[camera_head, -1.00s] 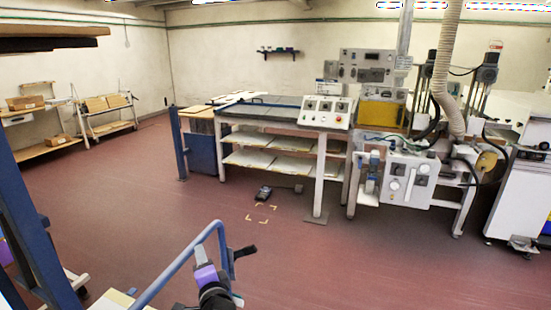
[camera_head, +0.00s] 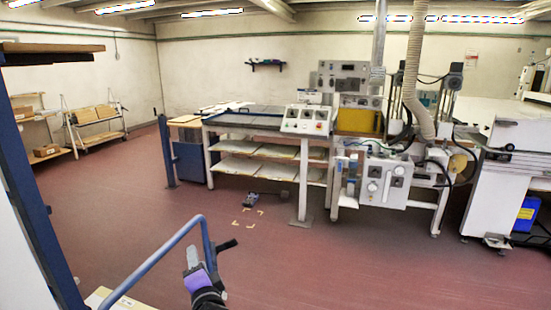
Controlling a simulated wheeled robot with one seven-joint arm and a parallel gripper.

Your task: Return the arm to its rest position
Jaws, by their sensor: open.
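My arm's end, with a purple band and black body, shows low in the picture, left of centre. My gripper (camera_head: 192,257) is the grey part at its top, pointing up and seen nearly edge-on. It holds nothing that I can see, and the gap between its fingers is hard to make out. It is inside the bend of a blue tube rail (camera_head: 160,264) in this view; I cannot tell the distance between them. The rest of the arm is cut off by the bottom edge.
A black handle (camera_head: 228,245) sits by the rail's end. A blue post (camera_head: 35,215) stands at left. A workbench (camera_head: 262,122) with shelves and a machine (camera_head: 385,183) stand beyond. A small dark device (camera_head: 250,200) lies near yellow floor marks. Red floor (camera_head: 340,265) is open at centre.

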